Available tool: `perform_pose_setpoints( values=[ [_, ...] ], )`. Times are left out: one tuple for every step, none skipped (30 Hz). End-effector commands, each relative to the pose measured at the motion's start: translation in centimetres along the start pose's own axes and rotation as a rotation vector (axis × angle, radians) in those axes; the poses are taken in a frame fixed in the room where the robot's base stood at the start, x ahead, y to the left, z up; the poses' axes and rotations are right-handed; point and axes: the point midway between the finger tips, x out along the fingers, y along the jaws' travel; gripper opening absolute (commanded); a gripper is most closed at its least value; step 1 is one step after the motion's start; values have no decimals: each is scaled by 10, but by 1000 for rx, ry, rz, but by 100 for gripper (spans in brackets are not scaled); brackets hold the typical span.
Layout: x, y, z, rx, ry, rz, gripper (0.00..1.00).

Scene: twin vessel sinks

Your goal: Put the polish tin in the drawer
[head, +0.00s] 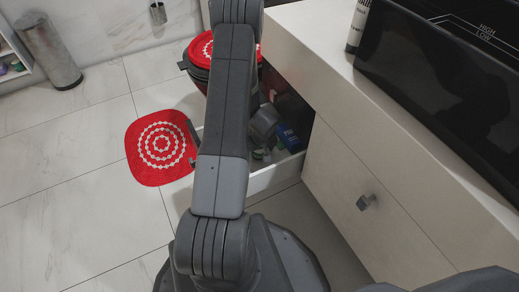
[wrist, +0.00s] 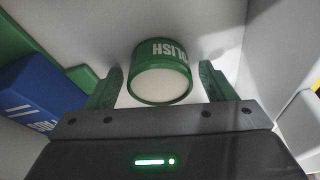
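The polish tin (wrist: 162,75), green with white lettering and a pale round end, is in the wrist view between the two fingers of my gripper (wrist: 160,88). The fingers stand apart, with a narrow gap visible on each side of the tin. The tin appears to be on a white surface inside the open drawer (head: 277,176). Small green and white shapes show in the drawer there, but I cannot tell whether one is the tin.
A blue box (head: 289,138) lies in the drawer; it also shows in the wrist view (wrist: 40,96) beside green items. The white cabinet (head: 355,170) stands right of the drawer. A red lidded bin (head: 200,50) and red mat (head: 160,146) are left.

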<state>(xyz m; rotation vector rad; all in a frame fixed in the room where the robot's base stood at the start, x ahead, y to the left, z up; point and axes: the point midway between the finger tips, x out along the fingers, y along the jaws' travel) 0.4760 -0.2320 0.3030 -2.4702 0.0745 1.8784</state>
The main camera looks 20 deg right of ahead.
Motion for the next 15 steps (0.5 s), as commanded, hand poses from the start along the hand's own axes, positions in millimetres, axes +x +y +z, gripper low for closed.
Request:
perform_pose_setpoints(
  values=[
    [0, 0, 0, 0, 0, 0, 77],
    [0, 0, 0, 0, 0, 0, 77],
    [0, 0, 0, 0, 0, 0, 77],
    [-1, 0, 0, 0, 0, 0, 77],
    [-2, 0, 0, 0, 0, 0, 77],
    [-3, 0, -1, 1, 0, 0, 77],
    [-5, 0, -1, 1, 0, 0, 77],
    [-8, 0, -2, 1, 1, 0, 77],
    [-15, 0, -2, 0, 1, 1, 77],
    [-21, 0, -2, 0, 1, 1, 77],
    [-27, 0, -2, 0, 2, 1, 77],
    [-36, 0, -2, 0, 2, 1, 77],
    [-44, 0, -2, 1, 2, 1, 77],
    [-51, 0, -3, 1, 3, 2, 77],
    [-60, 0, -3, 0, 3, 2, 77]
  ],
)
